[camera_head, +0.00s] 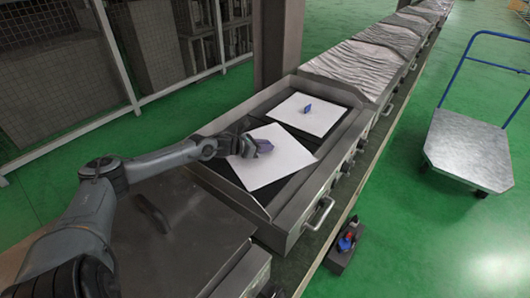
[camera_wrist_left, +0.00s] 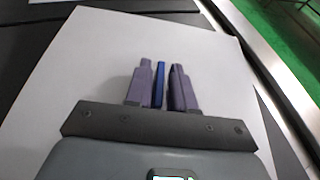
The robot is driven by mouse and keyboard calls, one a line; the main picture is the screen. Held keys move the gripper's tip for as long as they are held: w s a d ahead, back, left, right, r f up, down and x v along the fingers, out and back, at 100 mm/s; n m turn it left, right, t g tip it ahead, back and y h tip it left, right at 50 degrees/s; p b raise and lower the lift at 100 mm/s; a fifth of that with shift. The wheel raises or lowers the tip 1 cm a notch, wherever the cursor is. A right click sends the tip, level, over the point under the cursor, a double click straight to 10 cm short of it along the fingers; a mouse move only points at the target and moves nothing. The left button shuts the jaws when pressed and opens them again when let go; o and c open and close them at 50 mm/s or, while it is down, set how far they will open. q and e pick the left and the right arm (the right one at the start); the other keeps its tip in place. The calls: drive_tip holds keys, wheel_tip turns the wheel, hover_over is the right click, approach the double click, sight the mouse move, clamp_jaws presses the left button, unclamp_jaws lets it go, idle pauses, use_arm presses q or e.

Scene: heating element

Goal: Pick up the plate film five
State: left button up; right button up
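Two white plate films lie in the dark open metal tray. The near plate film (camera_head: 277,172) sits askew, and the far plate film (camera_head: 325,122) has a small blue upright handle (camera_head: 307,108). No number is readable on either. My left gripper (camera_head: 262,147) is over the near plate film. In the left wrist view its two purple fingers (camera_wrist_left: 161,82) stand on either side of a thin blue handle (camera_wrist_left: 159,84), with narrow gaps showing on both sides. The near plate film (camera_wrist_left: 100,60) fills much of that view. My right gripper is not in view.
The tray's metal rim (camera_head: 318,185) has loop handles on its right side. Grey covered units (camera_head: 365,65) run on behind it. A closed metal lid (camera_head: 165,235) lies in front. A blue-handled cart (camera_head: 465,148) stands right on the green floor, and a small dark box (camera_head: 343,252) lies below the tray.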

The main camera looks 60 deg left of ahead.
use_arm(q)
clamp_jaws()
drive_tip(key=shift+r, duration=0.15)
